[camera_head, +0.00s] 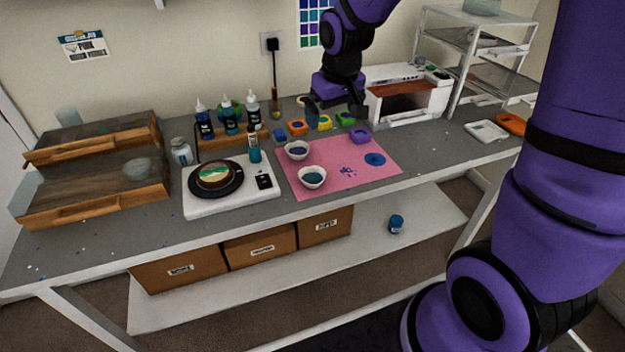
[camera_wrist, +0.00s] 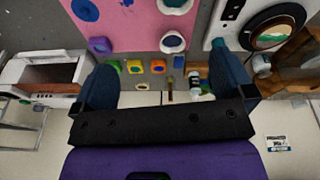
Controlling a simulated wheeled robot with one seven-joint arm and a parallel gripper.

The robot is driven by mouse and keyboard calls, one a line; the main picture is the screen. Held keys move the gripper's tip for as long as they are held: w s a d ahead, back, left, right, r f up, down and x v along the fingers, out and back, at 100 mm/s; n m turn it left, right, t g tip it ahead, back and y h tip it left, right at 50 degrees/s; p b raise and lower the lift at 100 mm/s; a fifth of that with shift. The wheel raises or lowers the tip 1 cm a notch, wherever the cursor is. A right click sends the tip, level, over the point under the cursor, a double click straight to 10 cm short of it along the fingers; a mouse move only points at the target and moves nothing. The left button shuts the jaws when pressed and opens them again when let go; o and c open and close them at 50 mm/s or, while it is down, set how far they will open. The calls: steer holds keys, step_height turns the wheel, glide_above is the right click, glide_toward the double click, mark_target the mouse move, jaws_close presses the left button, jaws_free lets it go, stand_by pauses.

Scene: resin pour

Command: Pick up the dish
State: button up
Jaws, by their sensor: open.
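Two white dishes with dark blue-teal contents stand on the pink mat (camera_head: 335,185): a rear dish (camera_head: 296,151) and a front dish (camera_head: 312,177). I cannot tell which one the task means. In the wrist view the rear dish (camera_wrist: 172,42) is above centre and the front dish (camera_wrist: 175,6) is cut by the top edge. My gripper (camera_head: 334,112) is open and empty at the back of the bench, near the coloured pots and apart from both dishes. In the wrist view my gripper (camera_wrist: 162,80) has its fingers wide apart.
Small pots line the back: blue (camera_head: 279,134), orange (camera_head: 298,128), yellow (camera_head: 323,122), green (camera_head: 346,118) and purple (camera_head: 360,136). A white scale (camera_head: 207,206), dropper bottles (camera_head: 229,122) and wooden trays (camera_head: 95,180) stand left. A white oven (camera_head: 408,97) stands right.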

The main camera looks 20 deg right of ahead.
steer(key=g, duration=0.1)
glide_toward(312, 181)
steer(key=shift+n, duration=0.3)
steer(key=shift+w+f, duration=0.2)
steer(key=shift+f, duration=1.6)
steer(key=shift+w+f, duration=0.15)
steer(key=shift+f, duration=1.6)
steer(key=c, duration=0.9)
